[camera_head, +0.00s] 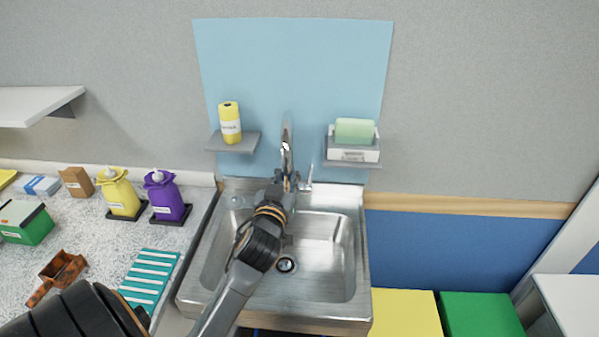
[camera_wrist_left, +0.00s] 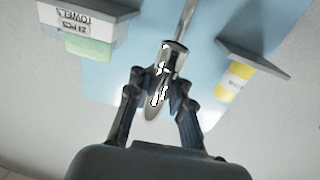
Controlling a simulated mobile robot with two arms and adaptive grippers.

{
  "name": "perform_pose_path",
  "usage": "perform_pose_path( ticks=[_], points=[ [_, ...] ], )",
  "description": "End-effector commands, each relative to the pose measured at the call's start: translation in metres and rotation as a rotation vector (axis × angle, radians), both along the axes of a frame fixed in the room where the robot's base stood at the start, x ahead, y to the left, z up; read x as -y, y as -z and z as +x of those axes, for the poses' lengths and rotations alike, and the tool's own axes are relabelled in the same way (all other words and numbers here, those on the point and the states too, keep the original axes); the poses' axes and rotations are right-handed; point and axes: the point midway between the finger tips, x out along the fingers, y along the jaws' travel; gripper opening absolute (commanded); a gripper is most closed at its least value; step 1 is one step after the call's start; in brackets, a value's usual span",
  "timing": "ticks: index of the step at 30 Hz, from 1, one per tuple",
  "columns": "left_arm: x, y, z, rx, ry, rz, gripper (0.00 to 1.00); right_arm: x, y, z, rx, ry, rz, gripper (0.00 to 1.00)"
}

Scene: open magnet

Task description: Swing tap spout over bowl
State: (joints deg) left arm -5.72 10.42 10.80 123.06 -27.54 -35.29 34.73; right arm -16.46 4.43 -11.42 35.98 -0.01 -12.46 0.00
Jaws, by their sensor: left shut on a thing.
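The chrome tap spout (camera_head: 287,145) stands up at the back middle of the steel sink, in front of the blue wall panel. My left gripper (camera_head: 284,182) reaches over the sink to the tap and hides its lower part. In the left wrist view, the fingers of my left gripper (camera_wrist_left: 160,82) are closed on both sides of the shiny spout (camera_wrist_left: 174,52). The tap lever (camera_head: 308,178) shows just to the right. The sink bowl (camera_head: 330,255) is empty, with a round drain; my arm covers part of its left side. My right gripper is not in view.
A grey shelf (camera_head: 232,143) with a yellow bottle (camera_head: 230,118) is left of the tap. Purple (camera_head: 167,198) and yellow (camera_head: 120,194) dispensers stand on the left counter.

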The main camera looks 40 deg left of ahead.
Motion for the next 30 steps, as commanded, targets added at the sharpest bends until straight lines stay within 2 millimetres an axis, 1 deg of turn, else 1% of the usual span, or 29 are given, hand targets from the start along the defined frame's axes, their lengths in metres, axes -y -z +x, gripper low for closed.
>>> perform_pose_path(
  ticks=[1, 5, 12, 21, 22, 25, 26, 30],
  points=[
    [-0.001, 0.006, -0.003, -0.014, 0.002, -0.009, 0.00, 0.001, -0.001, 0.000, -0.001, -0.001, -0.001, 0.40],
    [-0.007, 0.007, -0.007, -0.015, 0.001, -0.008, 0.00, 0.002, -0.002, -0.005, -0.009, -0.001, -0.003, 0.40],
    [-0.011, 0.008, -0.010, -0.015, 0.000, -0.008, 0.00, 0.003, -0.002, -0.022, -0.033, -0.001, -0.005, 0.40],
    [-0.012, 0.008, -0.010, -0.017, -0.002, -0.008, 0.00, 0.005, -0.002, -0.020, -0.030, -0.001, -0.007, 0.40],
    [-0.012, 0.008, -0.010, -0.017, -0.002, -0.008, 0.18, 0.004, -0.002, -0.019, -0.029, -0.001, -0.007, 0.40],
    [-0.012, 0.008, -0.010, -0.016, -0.002, -0.008, 0.38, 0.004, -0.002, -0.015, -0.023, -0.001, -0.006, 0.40],
    [-0.012, 0.007, -0.010, -0.014, -0.002, -0.007, 0.43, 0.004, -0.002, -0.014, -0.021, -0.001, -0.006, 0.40],
    [-0.013, 0.005, -0.010, -0.010, -0.003, -0.005, 0.43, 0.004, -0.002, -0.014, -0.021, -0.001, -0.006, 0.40]
  ],
)
